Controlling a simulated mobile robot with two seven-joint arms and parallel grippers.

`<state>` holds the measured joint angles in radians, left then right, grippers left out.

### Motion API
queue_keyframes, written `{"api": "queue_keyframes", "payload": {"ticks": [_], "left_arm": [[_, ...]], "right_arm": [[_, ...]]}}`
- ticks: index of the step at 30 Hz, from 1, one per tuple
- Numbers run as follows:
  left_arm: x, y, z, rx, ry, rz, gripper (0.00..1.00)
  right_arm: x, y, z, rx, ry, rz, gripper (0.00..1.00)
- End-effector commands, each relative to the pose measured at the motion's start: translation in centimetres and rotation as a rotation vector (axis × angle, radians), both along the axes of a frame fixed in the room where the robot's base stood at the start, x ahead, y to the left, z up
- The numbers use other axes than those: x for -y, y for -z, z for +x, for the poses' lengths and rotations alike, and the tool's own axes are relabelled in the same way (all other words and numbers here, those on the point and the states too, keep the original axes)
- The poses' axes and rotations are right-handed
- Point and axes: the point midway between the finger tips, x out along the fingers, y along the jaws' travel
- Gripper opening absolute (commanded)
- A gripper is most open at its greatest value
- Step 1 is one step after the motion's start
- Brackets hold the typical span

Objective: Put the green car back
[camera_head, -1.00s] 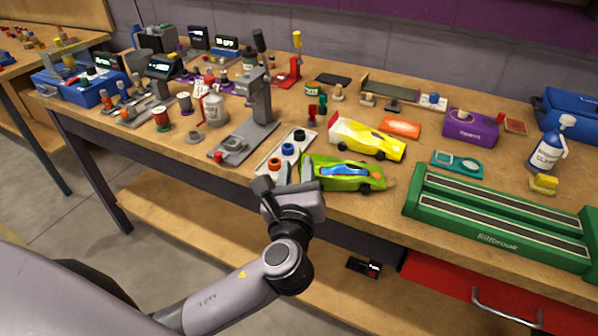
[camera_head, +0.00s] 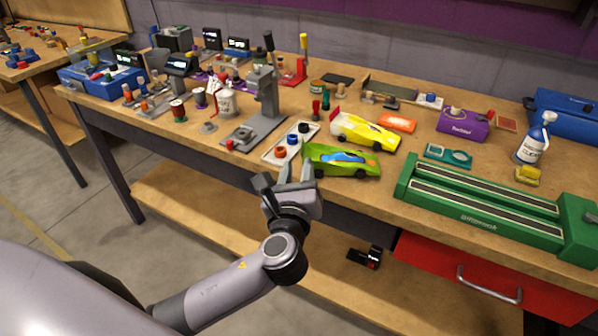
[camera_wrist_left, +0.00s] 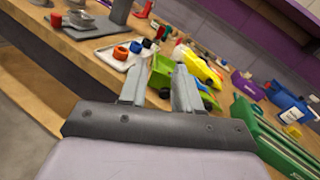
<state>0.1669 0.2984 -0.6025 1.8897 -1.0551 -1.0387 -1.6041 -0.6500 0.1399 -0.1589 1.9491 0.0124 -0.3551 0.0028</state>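The green car (camera_head: 345,162), with a blue patch on top, lies near the front edge of the workbench, its length running left to right. My left gripper (camera_head: 297,168) is in front of the car's left end, its two fingers apart and nothing held. In the left wrist view, the fingers (camera_wrist_left: 158,88) stand apart. Part of the green car (camera_wrist_left: 161,72) shows beyond and between them, the rest partly hidden by the right finger. I cannot tell whether a finger touches it. My right gripper is not in view.
A yellow car (camera_head: 368,132) lies just behind the green one. A pale tray (camera_head: 272,157) with coloured rings is to its left, beside a grey press (camera_head: 266,100). A long green two-lane track piece (camera_head: 480,208) is to the right. A red drawer (camera_head: 470,280) hangs below.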

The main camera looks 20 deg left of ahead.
Motion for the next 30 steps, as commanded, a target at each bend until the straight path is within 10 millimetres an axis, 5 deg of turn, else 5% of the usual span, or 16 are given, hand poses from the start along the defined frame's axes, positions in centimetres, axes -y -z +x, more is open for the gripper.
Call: {"api": "queue_keyframes", "payload": {"ticks": [5,8,18,24,30], "left_arm": [[0.0,1.0,-0.2,-0.014,0.012,-0.053,0.33],[0.3,4.0,-1.1,-0.057,0.038,-0.230,0.33],[2.5,18.4,-10.9,-0.211,-0.123,-1.492,0.33],[2.5,22.4,-17.4,-0.126,-0.445,-2.183,0.33],[1.7,23.7,-20.9,0.011,-0.680,-2.548,0.33]], "right_arm": [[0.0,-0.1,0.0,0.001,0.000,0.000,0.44],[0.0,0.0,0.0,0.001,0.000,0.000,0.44],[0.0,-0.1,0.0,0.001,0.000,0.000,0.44],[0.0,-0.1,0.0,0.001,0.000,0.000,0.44],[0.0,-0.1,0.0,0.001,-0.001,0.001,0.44]]}}
